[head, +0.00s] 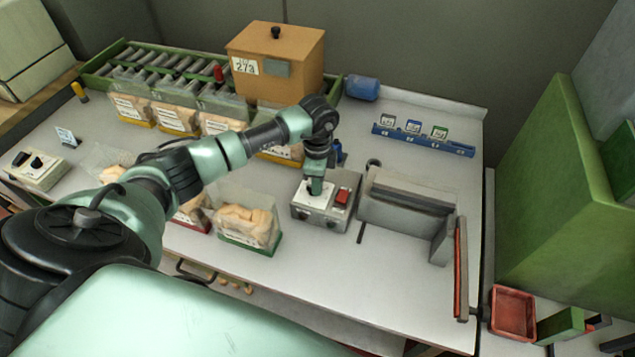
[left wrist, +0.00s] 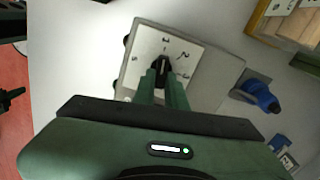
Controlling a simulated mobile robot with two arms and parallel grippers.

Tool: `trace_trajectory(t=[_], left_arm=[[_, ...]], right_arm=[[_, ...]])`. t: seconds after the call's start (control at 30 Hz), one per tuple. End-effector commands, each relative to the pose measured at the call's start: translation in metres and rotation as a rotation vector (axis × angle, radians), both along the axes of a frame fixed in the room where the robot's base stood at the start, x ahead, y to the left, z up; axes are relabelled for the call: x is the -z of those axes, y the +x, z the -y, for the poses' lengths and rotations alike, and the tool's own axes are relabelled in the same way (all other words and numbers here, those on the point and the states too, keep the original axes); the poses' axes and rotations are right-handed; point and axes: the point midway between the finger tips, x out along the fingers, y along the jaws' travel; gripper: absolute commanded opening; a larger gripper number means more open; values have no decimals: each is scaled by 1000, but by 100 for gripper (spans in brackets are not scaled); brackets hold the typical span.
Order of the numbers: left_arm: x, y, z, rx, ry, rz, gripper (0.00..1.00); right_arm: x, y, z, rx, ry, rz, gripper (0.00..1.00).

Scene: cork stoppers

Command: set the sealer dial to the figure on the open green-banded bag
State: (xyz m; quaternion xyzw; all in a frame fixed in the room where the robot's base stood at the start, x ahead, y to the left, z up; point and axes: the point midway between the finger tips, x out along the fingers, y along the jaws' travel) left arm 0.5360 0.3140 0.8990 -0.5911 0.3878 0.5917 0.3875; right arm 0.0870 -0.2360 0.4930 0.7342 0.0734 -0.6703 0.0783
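The sealer's grey control box (head: 325,213) stands mid-bench with a red switch (head: 342,197). In the left wrist view its white dial plate (left wrist: 145,47) carries figures around a black knob (left wrist: 162,66). My left gripper (head: 314,190) points down at the dial. In the left wrist view its two fingers (left wrist: 163,80) stand close on either side of the knob, seemingly gripping it; the fingers hide part of the plate. The knob's exact setting is unclear. The green-banded bag (head: 244,222) stands upright left of the box, tan pieces inside; its label figure is unreadable.
The sealer's long grey jaw unit (head: 408,205) stands right of the box. Yellow-banded bags (head: 174,117) stand behind my left arm. A wooden box (head: 270,60), a roller rack (head: 105,60) and a blue card rail (head: 420,138) are at the back.

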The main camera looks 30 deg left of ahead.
Motion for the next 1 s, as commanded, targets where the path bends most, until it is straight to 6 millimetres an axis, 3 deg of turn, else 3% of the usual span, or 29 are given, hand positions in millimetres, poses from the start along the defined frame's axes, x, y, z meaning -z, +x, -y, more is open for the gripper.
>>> trace_trajectory(t=[0.47,1.0], left_arm=[[0,0,0,101,1,3,0],[1,-4,0,575,1,4,0]], right_arm=[[6,0,0,0,0,0,0],[31,0,0,0,0,1,0]])
